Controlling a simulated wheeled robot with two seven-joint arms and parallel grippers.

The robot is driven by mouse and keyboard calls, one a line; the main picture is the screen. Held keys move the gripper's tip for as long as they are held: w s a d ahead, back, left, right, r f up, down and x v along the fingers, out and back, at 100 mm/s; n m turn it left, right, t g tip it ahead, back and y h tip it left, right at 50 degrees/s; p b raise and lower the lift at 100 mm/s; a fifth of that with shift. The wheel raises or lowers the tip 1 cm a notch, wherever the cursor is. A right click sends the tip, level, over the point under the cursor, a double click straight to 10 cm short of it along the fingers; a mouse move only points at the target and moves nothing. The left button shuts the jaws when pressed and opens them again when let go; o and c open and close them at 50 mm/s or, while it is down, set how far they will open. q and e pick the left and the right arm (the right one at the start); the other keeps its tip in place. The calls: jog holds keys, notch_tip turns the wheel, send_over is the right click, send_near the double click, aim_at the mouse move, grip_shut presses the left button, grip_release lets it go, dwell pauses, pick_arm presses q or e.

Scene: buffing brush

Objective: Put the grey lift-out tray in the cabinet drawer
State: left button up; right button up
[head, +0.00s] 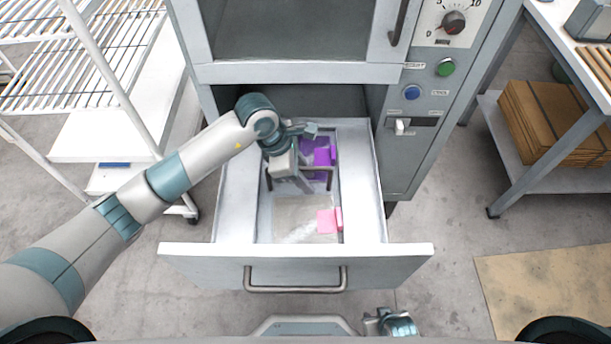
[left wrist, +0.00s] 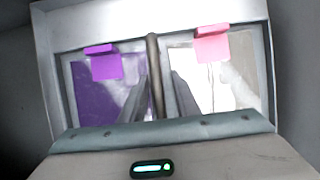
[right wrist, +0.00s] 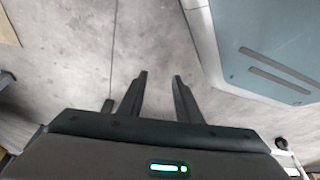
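The grey lift-out tray (head: 265,215) is inside the pulled-out cabinet drawer (head: 226,215), between its side walls. I cannot tell whether it rests flat on the bottom. It has two compartments, one purple and one pale, with a purple tab (left wrist: 108,66) and a pink tab (left wrist: 212,46) on its rim. A bar handle (left wrist: 154,75) crosses between the compartments. My left gripper (head: 305,185) is down at this handle; in the left wrist view its fingers (left wrist: 160,78) stand open on either side of the bar. My right gripper (right wrist: 160,76) is open and empty above the floor.
The cabinet (head: 290,40) with its control panel stands behind the drawer. A white wire rack (head: 85,60) is at the left. A bench (head: 545,190) with cardboard (head: 545,120) on its shelf is at the right. A brown mat (head: 550,295) lies on the floor.

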pick_arm(q)
jog(key=shift+r, duration=0.15)
jog(key=shift+a+r, duration=0.15)
jog(key=shift+r, duration=0.15)
jog(key=b+v, duration=0.1)
jog(key=v, duration=0.9)
jog(key=shift+a+r, duration=0.1)
jog(key=shift+a, duration=0.05)
jog(key=shift+a+r, duration=0.15)
jog(key=shift+r, duration=0.3)
pick_arm(e)
jog(key=shift+s+d+f+g, duration=0.2)
jog(key=shift+s+g, duration=0.2)
jog(key=shift+s, duration=0.35)
